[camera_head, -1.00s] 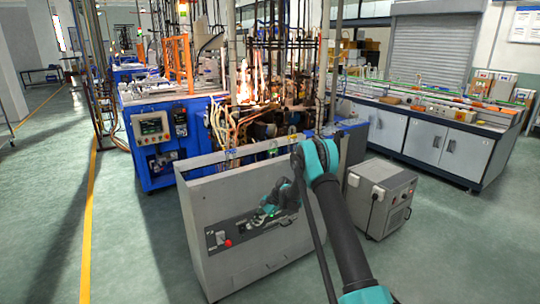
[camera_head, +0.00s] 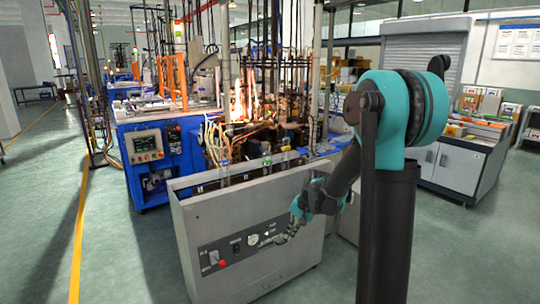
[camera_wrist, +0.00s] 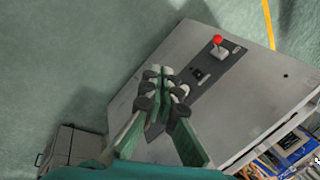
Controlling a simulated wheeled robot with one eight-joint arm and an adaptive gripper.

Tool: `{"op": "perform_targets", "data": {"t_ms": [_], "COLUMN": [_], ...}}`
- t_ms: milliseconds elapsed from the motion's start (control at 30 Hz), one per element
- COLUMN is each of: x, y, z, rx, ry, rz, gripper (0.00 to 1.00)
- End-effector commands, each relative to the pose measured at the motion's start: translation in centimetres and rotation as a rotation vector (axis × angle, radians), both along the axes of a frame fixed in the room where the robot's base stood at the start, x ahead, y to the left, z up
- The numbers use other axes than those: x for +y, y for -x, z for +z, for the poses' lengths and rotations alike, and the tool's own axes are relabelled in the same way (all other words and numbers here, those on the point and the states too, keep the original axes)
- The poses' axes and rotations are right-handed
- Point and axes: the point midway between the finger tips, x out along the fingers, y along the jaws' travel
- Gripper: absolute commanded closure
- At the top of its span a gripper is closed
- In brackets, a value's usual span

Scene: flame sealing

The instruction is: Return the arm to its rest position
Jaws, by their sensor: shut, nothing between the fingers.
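My gripper (camera_head: 284,236) hangs in front of the panel of a grey cabinet (camera_head: 205,213) in the head view. In the wrist view my gripper (camera_wrist: 163,76) has its green fingers together with nothing between them. The dark control panel and red knob (camera_wrist: 218,40) lie beyond the fingertips there. My arm is bent, with its teal and black elbow large at the right of the head view and the forearm sloping down to the left. Whether the fingers touch the cabinet cannot be told.
A blue machine (camera_head: 150,160) with burning flames (camera_head: 240,100) stands behind the cabinet. A grey workbench (camera_head: 455,170) stands at the back right, partly hidden by my arm. A yellow line (camera_head: 78,240) runs along the open green floor at the left.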

Motion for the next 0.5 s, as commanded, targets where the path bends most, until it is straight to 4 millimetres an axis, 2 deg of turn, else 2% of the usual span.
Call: {"op": "perform_targets", "data": {"t_ms": [33,233,500], "x": [-0.9,-4.4,-8.6], "y": [1.7,7.9,16.3], "z": [0.5,1.2,0.5], "rx": [-0.021,-0.11,-0.21], "ry": [0.023,0.13,0.283], "rz": [0.016,0.098,0.219], "gripper": [1.0,1.0,1.0]}}
